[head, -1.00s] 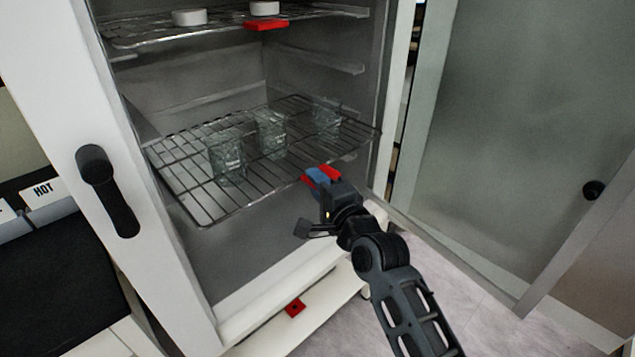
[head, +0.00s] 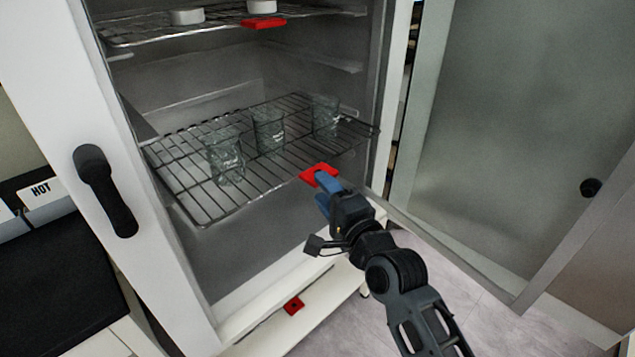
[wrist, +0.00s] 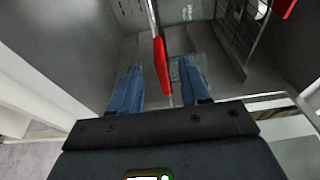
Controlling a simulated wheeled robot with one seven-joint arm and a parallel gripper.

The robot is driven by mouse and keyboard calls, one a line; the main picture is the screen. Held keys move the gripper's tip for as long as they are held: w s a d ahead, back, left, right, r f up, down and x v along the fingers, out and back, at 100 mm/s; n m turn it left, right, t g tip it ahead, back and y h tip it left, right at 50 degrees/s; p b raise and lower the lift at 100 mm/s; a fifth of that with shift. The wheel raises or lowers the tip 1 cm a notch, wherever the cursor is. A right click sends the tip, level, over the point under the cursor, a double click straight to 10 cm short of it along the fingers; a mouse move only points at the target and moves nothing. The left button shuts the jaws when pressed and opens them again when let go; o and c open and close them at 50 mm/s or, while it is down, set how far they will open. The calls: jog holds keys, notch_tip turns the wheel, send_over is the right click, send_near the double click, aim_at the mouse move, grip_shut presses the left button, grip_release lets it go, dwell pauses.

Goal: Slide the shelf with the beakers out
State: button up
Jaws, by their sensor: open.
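The wire shelf (head: 190,203) inside the open freeze dryer holds three clear glass beakers: one at the left front (head: 226,160), one in the middle (head: 268,132) and one at the back right (head: 325,114). A red tab (head: 318,174) sits at the shelf's front edge, and it also shows in the wrist view (wrist: 161,66). My gripper (head: 325,185) is at this tab with its blue fingers apart. In the wrist view, my gripper (wrist: 158,84) has one finger on each side of the tab, with gaps visible. The far fingertip is partly hidden in the head view.
An upper wire shelf (head: 130,37) carries white round containers (head: 187,16) and its own red tab (head: 263,23). The dryer's white frame with a black handle (head: 107,190) stands at left. Another red piece (head: 294,305) is at the base.

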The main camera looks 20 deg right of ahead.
jog(key=s, duration=0.3)
jog(key=shift+s, duration=0.3)
jog(key=shift+d, duration=0.1)
